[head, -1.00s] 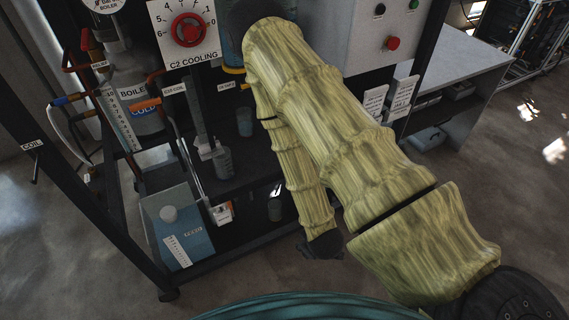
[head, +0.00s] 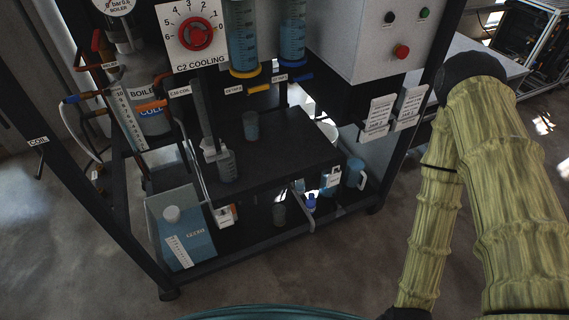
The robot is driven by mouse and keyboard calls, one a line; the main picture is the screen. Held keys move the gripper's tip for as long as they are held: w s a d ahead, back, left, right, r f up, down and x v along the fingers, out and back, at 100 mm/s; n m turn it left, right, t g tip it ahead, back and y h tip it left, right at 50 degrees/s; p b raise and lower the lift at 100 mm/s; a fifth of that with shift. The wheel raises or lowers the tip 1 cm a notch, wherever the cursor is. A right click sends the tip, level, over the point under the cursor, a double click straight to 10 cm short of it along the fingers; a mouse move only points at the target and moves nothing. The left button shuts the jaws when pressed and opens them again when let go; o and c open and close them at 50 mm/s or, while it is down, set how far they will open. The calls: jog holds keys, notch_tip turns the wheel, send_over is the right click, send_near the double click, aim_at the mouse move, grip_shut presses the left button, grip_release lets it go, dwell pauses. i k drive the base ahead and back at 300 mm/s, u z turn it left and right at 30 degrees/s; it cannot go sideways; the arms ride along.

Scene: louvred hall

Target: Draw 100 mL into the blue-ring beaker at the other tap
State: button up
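Two tall blue-filled graduated columns hang at the top. One has a yellow base ring (head: 244,73) and the other a blue one (head: 292,64). Below them are a yellow tap handle (head: 259,88) and a blue tap handle (head: 298,76), with small tap labels. A small beaker (head: 251,126) stands on the black shelf (head: 290,140) below the taps. Another beaker (head: 228,166) stands at the shelf's left, beside a post. I cannot make out a blue ring on either. My sleeved arm crosses the right side; my gripper is not visible.
The cooling dial (head: 194,34) and control box (head: 380,40) flank the columns. A blue box (head: 181,228) sits at lower left. Floor in front is clear.

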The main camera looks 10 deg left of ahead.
aim_at(225, 160)
jog(key=z, duration=1.25)
jog(key=k, duration=1.7)
jog(key=u, duration=1.6)
jog(key=i, duration=0.5)
jog(key=u, duration=0.1)
